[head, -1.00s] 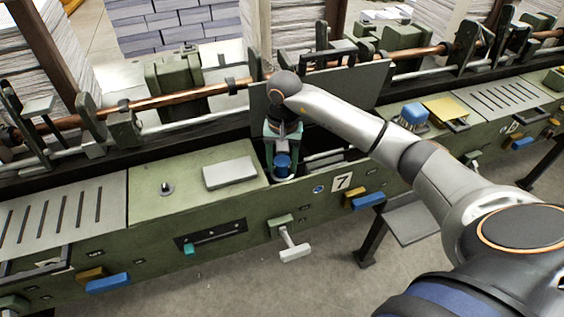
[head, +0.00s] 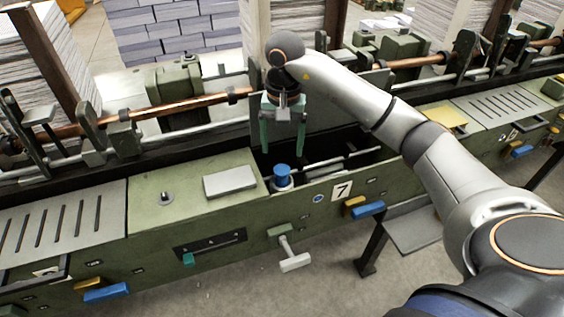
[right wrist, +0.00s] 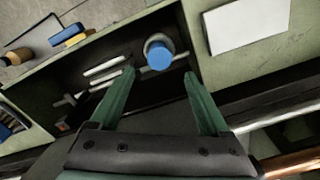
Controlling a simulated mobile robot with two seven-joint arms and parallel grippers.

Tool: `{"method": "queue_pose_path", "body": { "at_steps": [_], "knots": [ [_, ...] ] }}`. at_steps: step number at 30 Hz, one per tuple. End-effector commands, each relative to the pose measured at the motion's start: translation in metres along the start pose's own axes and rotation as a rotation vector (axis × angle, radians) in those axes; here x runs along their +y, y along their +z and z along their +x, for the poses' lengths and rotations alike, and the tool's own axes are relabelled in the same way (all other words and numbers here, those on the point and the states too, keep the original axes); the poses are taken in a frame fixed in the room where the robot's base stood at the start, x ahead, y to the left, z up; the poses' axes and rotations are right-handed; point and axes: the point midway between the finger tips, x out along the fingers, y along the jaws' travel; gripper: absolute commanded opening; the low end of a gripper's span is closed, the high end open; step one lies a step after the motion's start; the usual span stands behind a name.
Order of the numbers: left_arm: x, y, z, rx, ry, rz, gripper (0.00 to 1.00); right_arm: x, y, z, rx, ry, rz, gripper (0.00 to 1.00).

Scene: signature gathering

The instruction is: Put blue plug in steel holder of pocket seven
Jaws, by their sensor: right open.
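The blue plug (head: 282,171) stands upright in the steel holder (head: 282,184), at the front left corner of the open pocket marked 7. In the right wrist view the blue plug (right wrist: 159,57) sits inside the ring of the steel holder (right wrist: 157,41). My right gripper (head: 284,150) is above and behind the plug, its green fingers pointing down. It is open and empty; in the right wrist view its fingertips (right wrist: 160,73) are spread to either side of the plug, apart from it. My left gripper is not in view.
The number 7 plate (head: 342,189) is on the front panel. A pale block (head: 230,180) lies on the green cover left of the pocket. Rods (head: 345,160) cross the pocket. A copper shaft (head: 190,103) runs behind. A T-handle (head: 292,256) juts from the front.

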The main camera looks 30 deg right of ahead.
Motion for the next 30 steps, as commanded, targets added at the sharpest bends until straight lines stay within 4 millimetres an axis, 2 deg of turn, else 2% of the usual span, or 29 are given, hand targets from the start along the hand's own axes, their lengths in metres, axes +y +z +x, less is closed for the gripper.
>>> {"method": "queue_pose_path", "body": {
  "at_steps": [3, 9, 30],
  "knots": [
    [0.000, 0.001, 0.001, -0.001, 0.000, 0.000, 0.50, 0.000, -0.001, -0.019, 0.002, 0.000, 0.001, 0.80],
    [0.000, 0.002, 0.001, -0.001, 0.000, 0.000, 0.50, 0.000, 0.000, -0.034, 0.000, 0.001, 0.002, 0.80],
    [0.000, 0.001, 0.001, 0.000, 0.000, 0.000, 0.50, 0.000, 0.000, -0.035, -0.001, 0.002, 0.001, 0.80]
  ]
}}
